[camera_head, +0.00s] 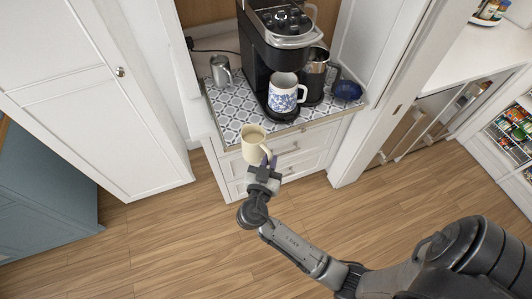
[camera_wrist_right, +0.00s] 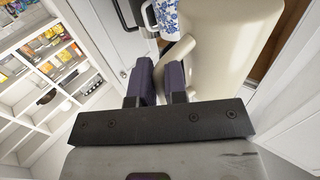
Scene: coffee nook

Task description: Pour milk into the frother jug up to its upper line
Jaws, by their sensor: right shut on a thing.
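My right gripper (camera_head: 264,168) is shut on the handle of a cream jug (camera_head: 253,143) and holds it in front of the counter's front edge. In the right wrist view the two dark purple fingers (camera_wrist_right: 161,80) close on the handle of the cream jug (camera_wrist_right: 228,55), which looks roughly upright. I cannot see its contents clearly. A steel jug (camera_head: 221,70) stands at the left on the patterned mat. A dark steel vessel with a black handle (camera_head: 315,75) stands right of the coffee machine. I cannot tell which is the frother jug, and no lines are readable. My left gripper is not in view.
A black coffee machine (camera_head: 265,60) stands on the patterned mat (camera_head: 232,107), with a blue-patterned white mug (camera_head: 284,96) on its drip tray. A dark blue bowl (camera_head: 347,91) sits at the right. White door panels flank the nook. The mat's front left is clear.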

